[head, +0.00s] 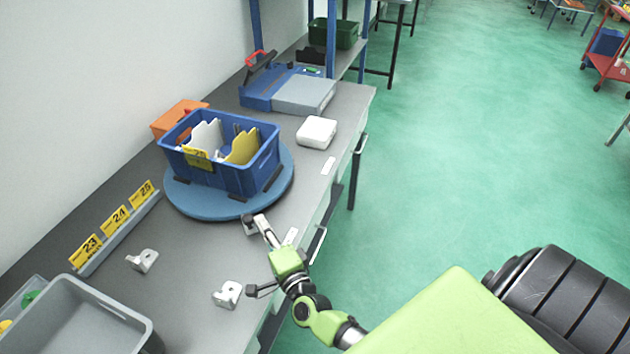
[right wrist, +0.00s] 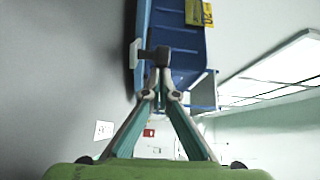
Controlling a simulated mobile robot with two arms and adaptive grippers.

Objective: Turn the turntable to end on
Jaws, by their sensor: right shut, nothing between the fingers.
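The round blue turntable (head: 205,207) lies flat on the grey workbench. A blue crate (head: 230,182) stands on it, holding white and yellow dividers, with a yellow label on its front left. Dark blocks sit by the crate's near corners. My right gripper (head: 255,220) is shut and empty at the turntable's near right rim. In the right wrist view its closed fingertips (right wrist: 160,62) are in front of the crate (right wrist: 185,45) and close to the turntable's edge (right wrist: 143,30). I cannot tell whether they touch it. My left gripper is out of view.
Two metal castings (head: 143,260) (head: 227,294) lie on the workbench (head: 185,285). A rail with yellow cards (head: 115,220) stands left, a grey bin (head: 130,322) in front. Behind are an orange box (head: 180,117), a white box (head: 316,131) and a blue-grey case (head: 302,95).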

